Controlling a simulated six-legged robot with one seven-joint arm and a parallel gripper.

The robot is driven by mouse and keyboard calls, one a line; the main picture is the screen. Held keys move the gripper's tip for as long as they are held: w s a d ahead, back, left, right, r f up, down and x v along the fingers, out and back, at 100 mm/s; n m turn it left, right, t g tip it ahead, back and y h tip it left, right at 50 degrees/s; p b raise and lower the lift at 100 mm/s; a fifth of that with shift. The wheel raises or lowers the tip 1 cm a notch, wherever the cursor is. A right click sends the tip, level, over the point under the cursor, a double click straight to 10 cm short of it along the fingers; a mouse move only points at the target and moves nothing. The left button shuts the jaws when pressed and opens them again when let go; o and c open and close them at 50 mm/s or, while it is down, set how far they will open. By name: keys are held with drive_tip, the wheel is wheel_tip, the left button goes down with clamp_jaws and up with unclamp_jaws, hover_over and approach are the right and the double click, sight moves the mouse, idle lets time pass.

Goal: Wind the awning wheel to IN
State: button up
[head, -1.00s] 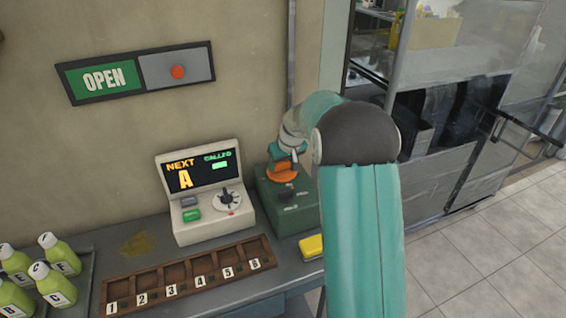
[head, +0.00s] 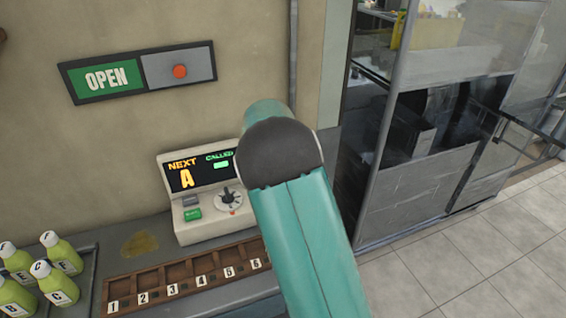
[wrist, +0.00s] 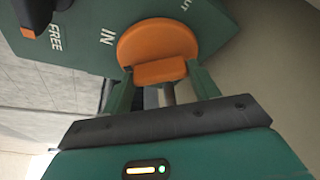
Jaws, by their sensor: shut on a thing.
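The orange awning wheel (wrist: 155,38) is on a dark green box (wrist: 85,12) at the top of the wrist view. It is a round disc with a raised orange grip bar facing me. White letters read IN to its left, a partly cut-off OUT above it, and FREE further left. My gripper (wrist: 161,73) is shut on the wheel's grip bar, one finger on each side. An orange and black part (wrist: 38,15) sits beside FREE. In the head view my arm hides the wheel, the box and my gripper.
A display console (head: 205,198) reads NEXT A on the counter. A numbered wooden rack (head: 180,275) lies before it, green bottles (head: 62,252) at left. An OPEN sign (head: 105,78) is on the wall. A glass-and-metal cabinet (head: 425,165) stands right.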

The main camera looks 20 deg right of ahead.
drive_tip(key=m, duration=0.2)
drive_tip(key=m+g+h, duration=0.1)
drive_tip(key=m, duration=0.1)
drive_tip(key=shift+w+a+m+g, duration=0.1)
drive_tip(key=shift+m+g, duration=0.9)
drive_tip(key=shift+m, duration=1.1)
drive_tip(key=o, duration=1)
drive_tip(key=shift+w, duration=0.1)
drive_tip(key=v, duration=1.4)
drive_tip(key=shift+f, duration=0.1)
